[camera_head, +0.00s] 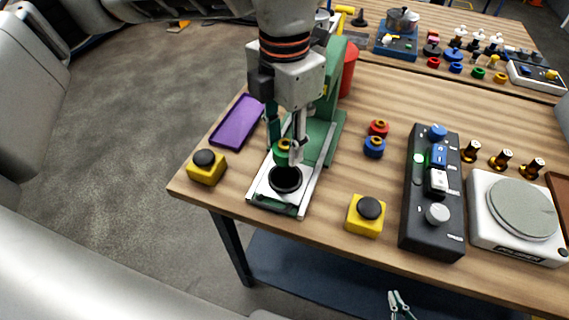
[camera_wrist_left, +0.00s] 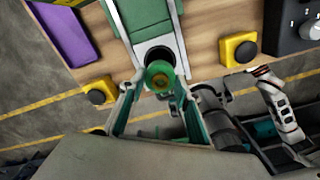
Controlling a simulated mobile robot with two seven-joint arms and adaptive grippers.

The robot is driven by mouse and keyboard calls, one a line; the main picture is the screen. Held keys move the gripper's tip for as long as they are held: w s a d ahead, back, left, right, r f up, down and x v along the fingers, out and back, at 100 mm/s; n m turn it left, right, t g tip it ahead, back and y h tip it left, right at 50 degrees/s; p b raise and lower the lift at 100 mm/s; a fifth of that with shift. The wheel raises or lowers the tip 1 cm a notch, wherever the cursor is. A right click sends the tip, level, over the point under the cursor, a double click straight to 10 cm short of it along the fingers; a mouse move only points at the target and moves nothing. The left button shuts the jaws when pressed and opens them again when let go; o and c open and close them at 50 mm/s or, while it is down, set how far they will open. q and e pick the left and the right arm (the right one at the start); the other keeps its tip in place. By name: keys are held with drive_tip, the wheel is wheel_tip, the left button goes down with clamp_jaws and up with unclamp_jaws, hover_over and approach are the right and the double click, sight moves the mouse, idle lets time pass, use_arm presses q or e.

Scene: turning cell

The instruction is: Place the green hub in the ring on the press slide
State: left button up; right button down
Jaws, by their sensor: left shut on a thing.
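My left gripper (camera_head: 283,150) points down over the press and is shut on the green hub (camera_head: 283,158), which has a brass-coloured centre. The hub also shows between the fingertips in the left wrist view (camera_wrist_left: 160,82). The black ring (camera_head: 286,180) lies on the pale press slide (camera_head: 263,190) at the front of the green press. In the head view the hub appears just above and behind the ring's opening; the wrist view shows the ring (camera_wrist_left: 157,51) partly hidden behind the hub. My right gripper (camera_head: 401,304) is at the bottom edge, away from the table and partly cut off.
Yellow button boxes stand left (camera_head: 206,168) and right (camera_head: 366,215) of the slide. A purple tray (camera_head: 237,122) lies at left. A red hub (camera_head: 378,128) and a blue hub (camera_head: 374,147) stand right of the press, beside a black control box (camera_head: 432,200) and scale (camera_head: 520,210).

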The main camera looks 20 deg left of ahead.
sight(285, 144)
use_arm(q)
wheel_tip(285, 144, down, 2)
drive_tip(key=shift+f, duration=2.3)
drive_tip(key=shift+f, duration=0.1)
drive_tip(key=o, duration=1.3)
drive_tip(key=shift+f, duration=0.1)
drive_tip(key=shift+o, duration=0.2)
drive_tip(key=shift+r, duration=0.35)
wheel_tip(285, 144, up, 10)
drive_tip(key=shift+r, duration=0.85)
